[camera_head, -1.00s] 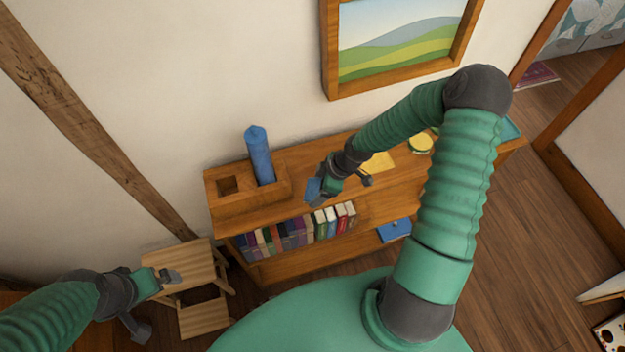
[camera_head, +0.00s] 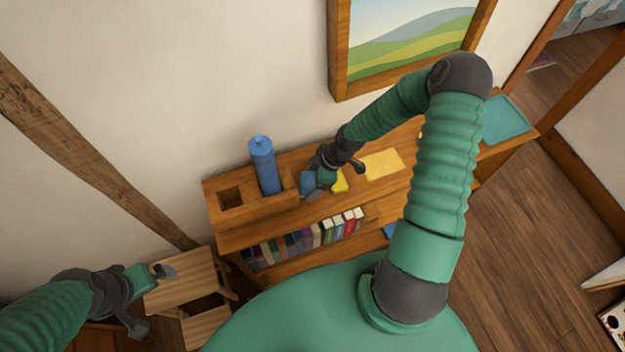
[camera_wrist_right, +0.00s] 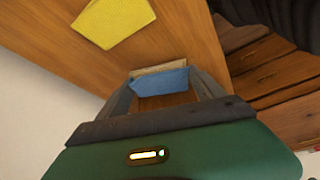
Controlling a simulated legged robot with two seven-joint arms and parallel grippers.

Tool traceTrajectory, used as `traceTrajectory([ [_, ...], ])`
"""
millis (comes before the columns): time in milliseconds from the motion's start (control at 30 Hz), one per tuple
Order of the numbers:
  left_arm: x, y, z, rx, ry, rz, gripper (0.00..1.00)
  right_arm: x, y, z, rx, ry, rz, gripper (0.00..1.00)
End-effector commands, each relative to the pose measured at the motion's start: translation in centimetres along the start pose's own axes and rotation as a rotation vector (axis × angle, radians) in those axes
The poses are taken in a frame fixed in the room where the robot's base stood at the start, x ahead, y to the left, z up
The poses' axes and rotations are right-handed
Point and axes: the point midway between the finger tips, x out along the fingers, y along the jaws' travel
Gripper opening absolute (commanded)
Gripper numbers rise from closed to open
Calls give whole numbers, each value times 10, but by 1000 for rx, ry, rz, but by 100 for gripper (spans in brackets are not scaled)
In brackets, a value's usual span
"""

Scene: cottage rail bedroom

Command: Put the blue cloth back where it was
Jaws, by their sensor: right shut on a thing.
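The blue cloth (camera_head: 307,184) is a small flat blue piece held by my right gripper (camera_head: 316,182), above the top of the wooden shelf unit, just right of the holder box. In the right wrist view the blue cloth (camera_wrist_right: 160,80) lies between the fingertips of my right gripper (camera_wrist_right: 165,92), with a tan strip just behind it. My left gripper (camera_head: 152,300) is open and empty at the lower left, over a small wooden step stool. Whether the blue cloth touches the shelf top is unclear.
A wooden holder box (camera_head: 206,198) with a blue cylinder (camera_head: 263,165) stands on the left. A yellow piece (camera_head: 340,182) and pale yellow mat (camera_head: 382,163) lie right of the gripper. A teal tray (camera_head: 507,120) is at the far right. Books (camera_head: 300,240) fill the shelf below.

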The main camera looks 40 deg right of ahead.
Motion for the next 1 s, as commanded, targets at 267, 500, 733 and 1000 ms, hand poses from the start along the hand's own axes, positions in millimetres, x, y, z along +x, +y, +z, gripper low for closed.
traceTrajectory([
  [267,19,0,4,0,1,0,99,18,-1,8,-1,0,2,38],
  [500,18,0,4,0,1,0,99,18,-1,8,-1,0,1,38],
  [733,21,0,4,0,1,0,99,22,0,9,0,0,0,38],
  [1000,24,0,5,0,1,0,99,26,-1,12,0,0,1,38],
])
